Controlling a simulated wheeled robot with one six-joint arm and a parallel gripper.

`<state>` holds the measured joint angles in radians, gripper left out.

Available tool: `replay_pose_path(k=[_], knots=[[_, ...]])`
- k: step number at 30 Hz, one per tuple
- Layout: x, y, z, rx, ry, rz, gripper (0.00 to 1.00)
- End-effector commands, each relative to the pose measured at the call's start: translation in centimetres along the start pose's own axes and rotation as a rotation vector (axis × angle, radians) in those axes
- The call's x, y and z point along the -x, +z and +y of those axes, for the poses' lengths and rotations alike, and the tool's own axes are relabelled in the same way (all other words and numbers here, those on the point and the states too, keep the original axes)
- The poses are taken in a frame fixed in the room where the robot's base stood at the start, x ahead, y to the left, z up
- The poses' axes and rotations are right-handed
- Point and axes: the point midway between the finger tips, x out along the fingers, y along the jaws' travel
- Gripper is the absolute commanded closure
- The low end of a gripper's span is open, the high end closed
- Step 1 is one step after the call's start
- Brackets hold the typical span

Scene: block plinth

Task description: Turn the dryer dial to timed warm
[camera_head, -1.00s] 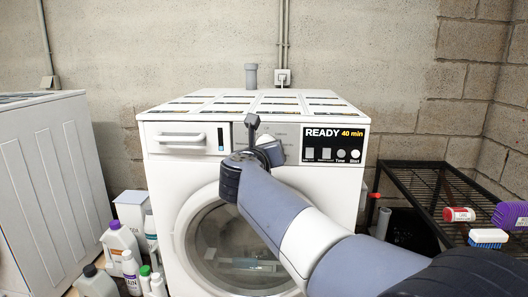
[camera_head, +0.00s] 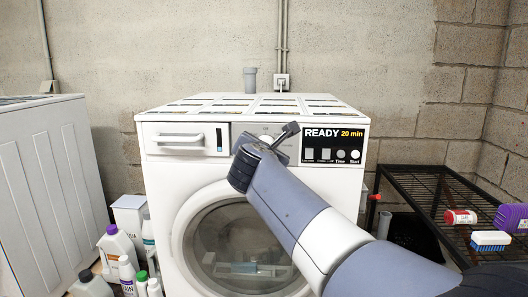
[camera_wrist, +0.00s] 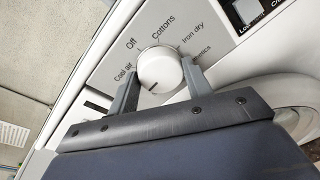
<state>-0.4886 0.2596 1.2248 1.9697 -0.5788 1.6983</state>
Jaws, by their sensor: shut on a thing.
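The dryer (camera_head: 345,183) is a white front-loader with a round door, and its display (camera_head: 335,133) reads "READY 20 min". In the wrist view the round white dial (camera_wrist: 160,68) sits between the two grey fingers of my gripper (camera_wrist: 159,70), which is shut on its sides. A dark mark on the dial points down and slightly left in that view. Labels around it read Off, Cottons, Iron dry, Cool air and one partly hidden word ending in "etics". No timed warm label is legible. In the head view my gripper (camera_head: 284,133) and wrist hide much of the dial area.
A white machine (camera_head: 45,165) stands at the left. Bottles (camera_head: 117,243) crowd the floor between the machines. A black wire rack (camera_head: 425,195) at the right holds a red-and-white container (camera_head: 460,217), a brush and a purple item. Panel buttons (camera_head: 340,155) sit right of my gripper.

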Motion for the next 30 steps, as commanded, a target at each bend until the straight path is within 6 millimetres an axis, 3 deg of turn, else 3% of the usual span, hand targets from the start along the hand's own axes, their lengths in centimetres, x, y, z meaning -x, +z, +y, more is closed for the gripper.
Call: replay_pose_path(k=[22, 23, 30], knots=[[-0.06, -0.18, -0.13, -0.081, 0.006, 0.010, 0.76], [-0.06, -0.18, -0.13, -0.081, 0.006, 0.010, 0.50], [-0.03, -0.08, -0.08, -0.080, 0.008, 0.008, 0.31]])
